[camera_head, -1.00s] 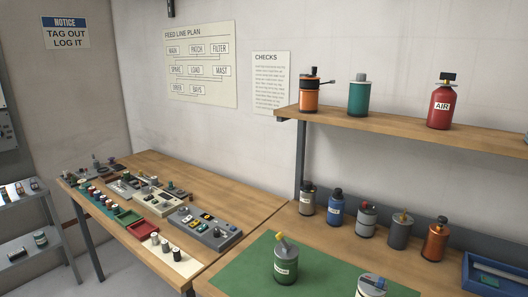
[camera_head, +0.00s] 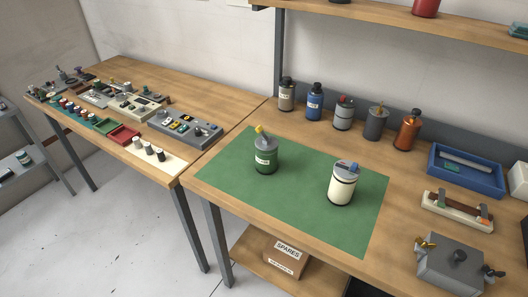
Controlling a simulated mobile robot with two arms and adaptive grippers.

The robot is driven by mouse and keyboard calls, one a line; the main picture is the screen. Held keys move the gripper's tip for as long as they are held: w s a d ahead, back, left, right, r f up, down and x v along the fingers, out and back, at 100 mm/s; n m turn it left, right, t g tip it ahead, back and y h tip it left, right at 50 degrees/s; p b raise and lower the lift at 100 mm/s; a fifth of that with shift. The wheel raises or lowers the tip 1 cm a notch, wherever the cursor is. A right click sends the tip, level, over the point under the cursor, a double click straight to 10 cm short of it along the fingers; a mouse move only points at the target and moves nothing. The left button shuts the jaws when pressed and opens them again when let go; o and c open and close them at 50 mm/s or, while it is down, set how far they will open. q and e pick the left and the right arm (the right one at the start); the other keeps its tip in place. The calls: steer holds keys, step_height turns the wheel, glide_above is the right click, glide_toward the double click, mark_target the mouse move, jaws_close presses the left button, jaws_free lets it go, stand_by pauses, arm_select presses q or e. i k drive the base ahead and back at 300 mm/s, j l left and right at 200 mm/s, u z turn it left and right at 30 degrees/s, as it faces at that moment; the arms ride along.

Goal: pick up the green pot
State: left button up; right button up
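A green pot (camera_head: 265,156) with a grey lid, a yellow part on top and a pale label stands upright on the green mat (camera_head: 225,185). The mat lies on the wooden bench at the right. A cream pot (camera_head: 342,187) with a grey lid and a blue part on top stands on the same mat, to the right of the green pot and apart from it. Neither of my grippers shows in the head view.
A row of several pots, including a blue one (camera_head: 314,103) and an orange one (camera_head: 406,132), stands along the back of the bench. A blue tray (camera_head: 465,171), a cream fixture (camera_head: 456,211) and a grey box (camera_head: 450,264) stand at the right. A shelf (camera_head: 400,20) overhangs the back. A carton (camera_head: 286,257) sits below.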

mark_target(266, 152)
steer(key=j+z, duration=0.15)
steer(key=z, duration=0.25)
steer(key=k+j+z, duration=0.1)
steer(key=z, duration=0.3)
steer(key=j+z, duration=0.15)
steer(key=z, duration=0.3)
steer(key=k+z, duration=0.15)
steer(key=z, duration=0.25)
steer(key=j, duration=0.45)
steer(key=i+j, duration=0.1)
